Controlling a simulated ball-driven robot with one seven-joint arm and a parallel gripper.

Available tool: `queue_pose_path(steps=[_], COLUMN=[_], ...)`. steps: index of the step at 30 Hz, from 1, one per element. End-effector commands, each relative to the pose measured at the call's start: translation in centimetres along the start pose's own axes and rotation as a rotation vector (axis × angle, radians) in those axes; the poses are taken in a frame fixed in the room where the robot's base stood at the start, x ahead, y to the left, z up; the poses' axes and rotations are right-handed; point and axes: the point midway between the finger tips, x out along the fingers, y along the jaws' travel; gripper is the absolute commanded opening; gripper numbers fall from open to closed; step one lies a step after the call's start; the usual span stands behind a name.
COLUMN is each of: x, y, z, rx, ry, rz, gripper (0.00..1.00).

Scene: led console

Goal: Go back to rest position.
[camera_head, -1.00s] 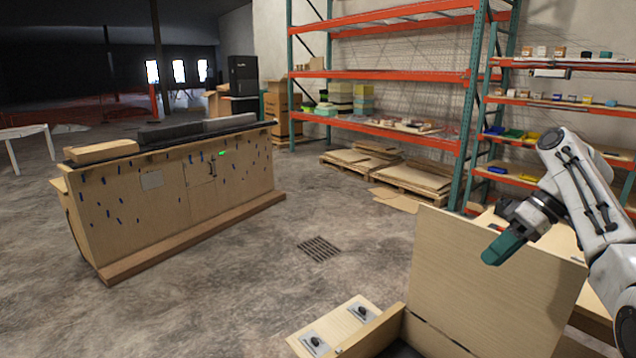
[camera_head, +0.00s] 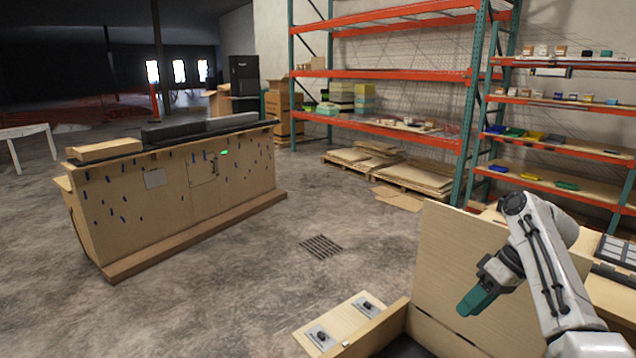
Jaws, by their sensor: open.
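My gripper (camera_head: 474,303), with teal fingers, is at the lower right on the end of my white arm. It hangs in front of the upright wooden panel of the console (camera_head: 440,240), pointing down and to the left. I see nothing held in it. The fingers overlap from this side, so the gap between them is hidden. The console's low front part carries two plates with black switches (camera_head: 320,337) and stands below and left of my gripper. Its inside is only partly in view at the bottom edge.
A long wooden counter (camera_head: 180,205) stands at the left. Tall orange and green shelving (camera_head: 400,76) lines the back, with stacked boards (camera_head: 375,165) on pallets. A wooden table with a grey panel (camera_head: 618,252) is at the right. The concrete floor in the middle is clear around a drain grate (camera_head: 321,246).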

Motion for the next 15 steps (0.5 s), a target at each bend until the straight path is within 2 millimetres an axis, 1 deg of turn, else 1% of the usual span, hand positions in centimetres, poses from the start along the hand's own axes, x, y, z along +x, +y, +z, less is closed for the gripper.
queue_pose_path(steps=[1, 2, 3, 5, 6, 8, 9, 11, 12, 14, 15], x=[2.4, 3.6, 5.3, 8.0, 9.8, 12.2, 13.7, 16.0, 17.3, 19.3, 20.5], y=[0.2, 0.3, 0.5, 0.6, 0.5, 0.5, 0.3, 0.1, -0.1, -0.5, -0.8], z=[0.9, 1.4, 2.2, 3.6, 4.6, 6.2, 7.3, 9.1, 10.3, 12.3, 13.7], rx=[0.012, 0.020, 0.034, 0.054, 0.070, 0.093, 0.108, 0.132, 0.148, 0.173, 0.189], ry=[-0.009, -0.013, -0.019, -0.026, -0.030, -0.034, -0.037, -0.043, -0.046, -0.049, -0.051], rz=[0.006, 0.012, 0.022, 0.039, 0.051, 0.072, 0.085, 0.106, 0.121, 0.143, 0.158], gripper=[0.40, 0.40, 0.40, 0.40, 0.40, 0.40, 0.40, 0.40, 0.40, 0.40, 0.40])
